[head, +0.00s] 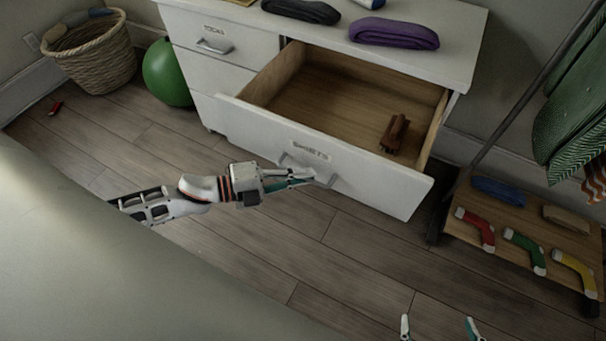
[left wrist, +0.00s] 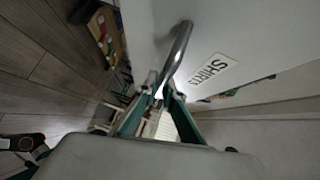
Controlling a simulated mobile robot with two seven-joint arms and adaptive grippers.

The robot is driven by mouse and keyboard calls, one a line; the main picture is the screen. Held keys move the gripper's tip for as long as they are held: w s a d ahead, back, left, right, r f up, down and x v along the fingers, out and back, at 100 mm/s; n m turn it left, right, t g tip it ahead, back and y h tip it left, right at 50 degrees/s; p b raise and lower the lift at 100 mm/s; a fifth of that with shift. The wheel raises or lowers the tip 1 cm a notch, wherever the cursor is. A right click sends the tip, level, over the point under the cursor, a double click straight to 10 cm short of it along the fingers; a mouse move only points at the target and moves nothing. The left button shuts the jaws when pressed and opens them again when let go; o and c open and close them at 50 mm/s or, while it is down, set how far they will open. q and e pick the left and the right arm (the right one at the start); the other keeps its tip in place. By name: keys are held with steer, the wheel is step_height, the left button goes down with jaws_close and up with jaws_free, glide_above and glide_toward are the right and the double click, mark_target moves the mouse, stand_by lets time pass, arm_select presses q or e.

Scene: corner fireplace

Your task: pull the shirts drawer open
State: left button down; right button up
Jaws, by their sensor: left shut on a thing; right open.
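The shirts drawer (head: 330,165) of the white dresser is pulled well out, showing its wooden inside. Its label reads SHIRTS, and it also shows in the left wrist view (left wrist: 213,69). A brown wooden object (head: 395,132) lies in the drawer. My left gripper (head: 308,175) is at the drawer front, shut on the metal handle (left wrist: 178,50). In the left wrist view its fingers (left wrist: 160,97) meet at the end of the bar. My right gripper (head: 437,328) is open and empty above the floor at the bottom edge; only its fingertips show.
Rolled dark and purple cloths (head: 394,33) lie on the dresser top. A wicker basket (head: 92,52) and green ball (head: 166,74) stand at left. A rack at right has a wooden shelf (head: 462,232) with several socks. Bare floor lies in front of the drawer.

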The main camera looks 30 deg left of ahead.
arm_select(q)
steer(key=c, duration=2.2)
jaws_free()
steer(key=shift+o, duration=0.2)
steer(key=shift+s+a, duration=0.1)
steer(key=v, duration=1.1)
steer(key=shift+s+a, duration=0.25)
steer(key=shift+r, duration=0.1)
